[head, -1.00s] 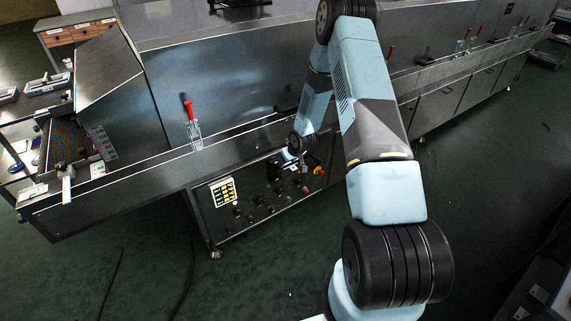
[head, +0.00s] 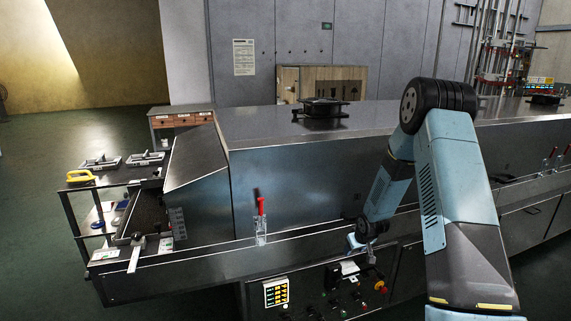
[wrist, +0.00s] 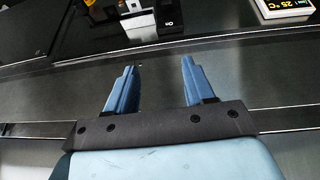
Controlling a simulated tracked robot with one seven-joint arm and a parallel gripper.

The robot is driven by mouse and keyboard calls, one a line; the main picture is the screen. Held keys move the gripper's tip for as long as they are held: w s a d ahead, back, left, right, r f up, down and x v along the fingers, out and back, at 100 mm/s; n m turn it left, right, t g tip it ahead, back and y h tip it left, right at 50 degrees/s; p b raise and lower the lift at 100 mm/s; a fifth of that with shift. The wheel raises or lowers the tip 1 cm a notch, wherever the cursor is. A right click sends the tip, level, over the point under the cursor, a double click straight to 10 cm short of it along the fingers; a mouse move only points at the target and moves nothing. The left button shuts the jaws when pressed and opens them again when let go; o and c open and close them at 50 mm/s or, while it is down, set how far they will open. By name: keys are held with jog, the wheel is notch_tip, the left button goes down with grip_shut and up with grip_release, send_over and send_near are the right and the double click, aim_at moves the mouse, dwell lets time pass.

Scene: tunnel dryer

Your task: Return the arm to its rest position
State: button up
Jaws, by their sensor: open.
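My gripper (head: 354,241) is small in the head view, in front of the dryer's long side, just above the control panel (head: 340,292). In the wrist view my gripper (wrist: 158,68) shows two blue fingers spread apart, with nothing between them. My arm is bent, its elbow high above the dryer and its forearm reaching down to the panel side. A metal edge runs across the wrist view beyond the fingertips.
The dryer (head: 300,180) fills the middle, with a red-handled clamp (head: 261,222) on its near rail. The panel carries a lit display (head: 276,292) and a red knob (head: 380,286). A side table with tools stands left. Open green floor (head: 60,150) lies far left.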

jog(key=s+r+m+h, duration=0.1)
jog(key=s+r, duration=0.4)
jog(key=r, duration=0.5)
jog(key=s+r, duration=0.5)
jog(key=r, duration=0.5)
jog(key=s+r+m+h, duration=0.1)
jog(key=s+r, duration=0.3)
jog(key=r, duration=0.7)
jog(key=s+a+r, duration=0.1)
jog(key=s+r, duration=0.2)
jog(key=s, duration=0.6)
jog(key=s+a+r+m, duration=0.1)
jog(key=s+r, duration=0.3)
jog(key=s, duration=0.6)
jog(key=s+a+r+y, duration=0.1)
jog(key=s+r, duration=0.3)
jog(key=s, duration=0.6)
jog(key=shift+s+a+r, duration=0.15)
jog(key=shift+a+r, duration=0.05)
jog(key=shift+a, duration=0.15)
jog(key=shift+c, duration=0.5)
